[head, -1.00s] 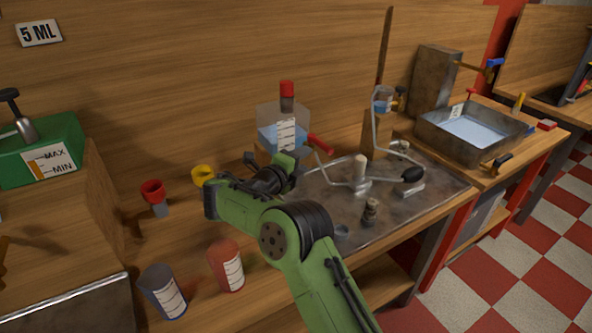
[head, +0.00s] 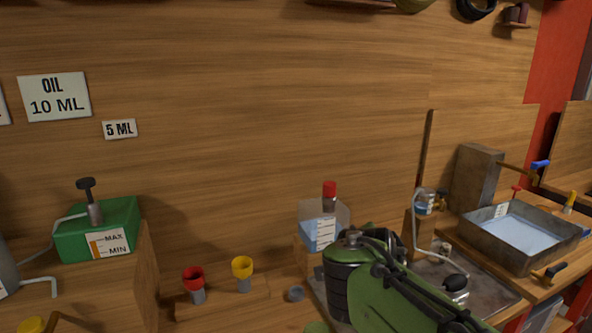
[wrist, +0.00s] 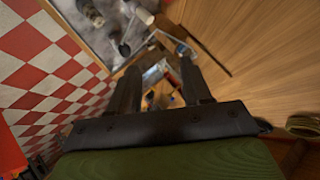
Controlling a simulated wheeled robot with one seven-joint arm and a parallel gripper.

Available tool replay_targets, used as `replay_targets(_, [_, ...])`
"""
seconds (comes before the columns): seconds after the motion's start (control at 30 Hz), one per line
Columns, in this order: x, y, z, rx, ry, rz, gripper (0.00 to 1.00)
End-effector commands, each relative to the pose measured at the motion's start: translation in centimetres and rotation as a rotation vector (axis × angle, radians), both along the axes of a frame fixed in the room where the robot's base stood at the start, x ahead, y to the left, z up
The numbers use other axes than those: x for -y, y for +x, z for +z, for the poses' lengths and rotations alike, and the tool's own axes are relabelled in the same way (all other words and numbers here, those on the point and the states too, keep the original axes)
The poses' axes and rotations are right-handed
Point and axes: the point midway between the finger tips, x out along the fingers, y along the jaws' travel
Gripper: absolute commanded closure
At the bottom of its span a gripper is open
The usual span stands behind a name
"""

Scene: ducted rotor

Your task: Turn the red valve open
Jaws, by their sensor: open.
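My gripper (wrist: 158,68) shows in the wrist view with its two dark fingers apart and nothing held between them. In the head view it is hidden behind my green arm or out of frame. A small red handle (head: 517,189) stands at the back edge of the water tray on the right, apart from my arm; I cannot tell for sure whether it is the red valve. A small red patch (wrist: 173,77) shows between the fingers in the wrist view, too small to identify. The red lever beside the clear tank (head: 322,232) is not visible now.
The metal tray of water (head: 515,235) has blue (head: 555,270) and yellow (head: 569,202) handles around it. Red (head: 193,281) and yellow (head: 242,270) funnels stand left of my arm. A green box (head: 97,229) is farther left.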

Motion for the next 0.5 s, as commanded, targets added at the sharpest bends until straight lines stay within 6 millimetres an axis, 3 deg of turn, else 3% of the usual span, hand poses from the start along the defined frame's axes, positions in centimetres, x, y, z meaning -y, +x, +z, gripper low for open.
replay_targets(0.03, [0.9, -3.5, 1.9, -0.079, -0.05, 0.088, 0.52])
replay_targets(0.1, [1.3, -8.5, 2.2, -0.21, -0.128, 0.252, 0.52])
replay_targets(0.3, [0.1, -22.3, 0.1, -0.483, -0.314, 0.764, 0.52])
replay_targets(0.4, [-1.0, -26.3, -1.3, -0.539, -0.375, 0.948, 0.52])
replay_targets(0.5, [-1.5, -27.9, -2.1, -0.558, -0.402, 1.03, 0.52])
